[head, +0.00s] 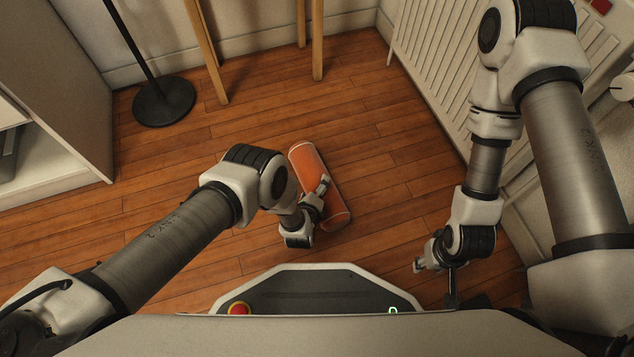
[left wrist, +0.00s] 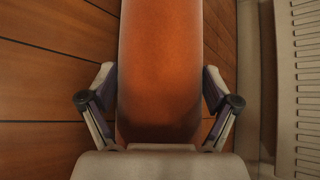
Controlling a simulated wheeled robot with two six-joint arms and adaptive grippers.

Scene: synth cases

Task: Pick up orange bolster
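The orange bolster (head: 305,165) lies on the wooden floor in front of my base, slanting from upper left to lower right in the head view. My left gripper (head: 322,192) is over its middle and hides part of it. In the left wrist view the bolster (left wrist: 160,70) runs between the two fingers of my left gripper (left wrist: 158,100). One finger stands along each side, with what looks like a narrow gap, so the gripper looks open. My right gripper (head: 432,268) is away to the right, empty, small and partly hidden; its opening is unclear.
A ribbed white radiator (head: 430,60) stands along the right wall. Wooden legs (head: 318,45) and a round black stand base (head: 164,101) are at the back. A pale shelf unit (head: 60,90) is at left. The floor around the bolster is clear.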

